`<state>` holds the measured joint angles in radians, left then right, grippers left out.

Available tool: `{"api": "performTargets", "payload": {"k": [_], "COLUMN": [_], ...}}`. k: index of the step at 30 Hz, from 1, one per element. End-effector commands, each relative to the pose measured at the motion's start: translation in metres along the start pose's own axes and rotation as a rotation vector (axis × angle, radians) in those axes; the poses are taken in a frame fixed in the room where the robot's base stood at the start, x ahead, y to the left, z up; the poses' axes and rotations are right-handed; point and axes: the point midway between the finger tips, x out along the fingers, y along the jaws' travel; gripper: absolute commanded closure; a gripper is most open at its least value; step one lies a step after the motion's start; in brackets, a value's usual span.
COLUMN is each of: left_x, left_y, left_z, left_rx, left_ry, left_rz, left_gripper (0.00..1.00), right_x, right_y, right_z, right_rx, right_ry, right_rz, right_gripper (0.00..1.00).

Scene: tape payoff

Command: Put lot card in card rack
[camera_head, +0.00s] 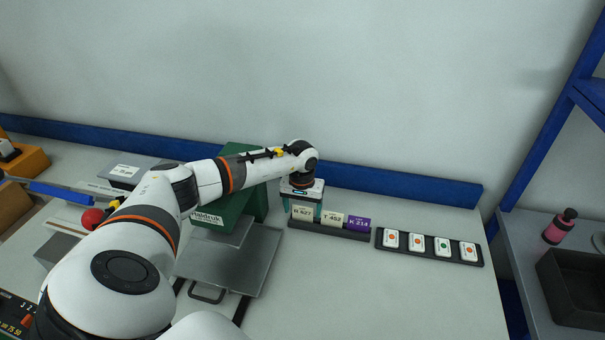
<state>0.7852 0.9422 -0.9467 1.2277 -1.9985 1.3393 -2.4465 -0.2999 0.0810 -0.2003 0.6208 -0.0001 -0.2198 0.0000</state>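The dark card rack (343,233) stands on the bench right of the green machine. Three lot cards show at it: a whitish one reading about "627" (302,213) at the left end, a cream one "452" (332,220) in the middle and a purple one "K 214" (358,225) at the right. My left gripper (302,207) points down over the left end, its teal fingers on either side of the whitish card. I cannot tell whether they press on it, or whether its lower edge is fully seated. My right gripper is not in view.
A dark tray (429,247) with several white tags lies right of the rack. A green machine (235,202) with a grey metal plate (250,262) is on the left. The bench front is clear. A black bin (572,292) and pink bottle (560,226) stand far right.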

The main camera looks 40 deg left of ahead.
Motion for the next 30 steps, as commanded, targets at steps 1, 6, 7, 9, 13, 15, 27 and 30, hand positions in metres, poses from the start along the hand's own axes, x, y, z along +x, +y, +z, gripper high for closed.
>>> {"api": "performTargets", "payload": {"k": [1, 6, 7, 9, 13, 15, 27, 30], "left_x": [0.0, 0.0, -0.001, -0.002, -0.012, -0.023, -0.104, -0.115], "left_y": [0.0, 0.0, 0.0, 0.0, 0.0, 0.0, 0.0, 0.0], "left_z": [0.0, 0.0, 0.0, 0.0, 0.001, 0.001, 0.001, 0.001], "left_rx": [0.0, 0.0, 0.0, 0.0, 0.001, 0.002, 0.0, 0.0], "left_ry": [0.0, 0.0, 0.0, 0.0, -0.004, -0.006, -0.004, -0.003], "left_rz": [0.0, 0.0, 0.0, 0.0, -0.002, -0.002, -0.002, -0.002], "left_gripper": [0.23, 0.23, 0.23, 0.23, 0.23, 0.23, 0.23, 0.23], "right_x": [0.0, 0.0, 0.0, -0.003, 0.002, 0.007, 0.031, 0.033], "right_y": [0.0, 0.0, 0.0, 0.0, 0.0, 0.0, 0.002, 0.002], "right_z": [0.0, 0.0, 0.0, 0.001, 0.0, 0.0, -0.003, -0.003], "right_rx": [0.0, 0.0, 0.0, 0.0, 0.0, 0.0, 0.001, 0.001], "right_ry": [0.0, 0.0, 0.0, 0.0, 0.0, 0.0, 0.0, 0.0], "right_rz": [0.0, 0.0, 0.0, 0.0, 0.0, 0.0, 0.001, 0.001], "right_gripper": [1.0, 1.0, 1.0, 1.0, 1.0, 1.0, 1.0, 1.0]}}
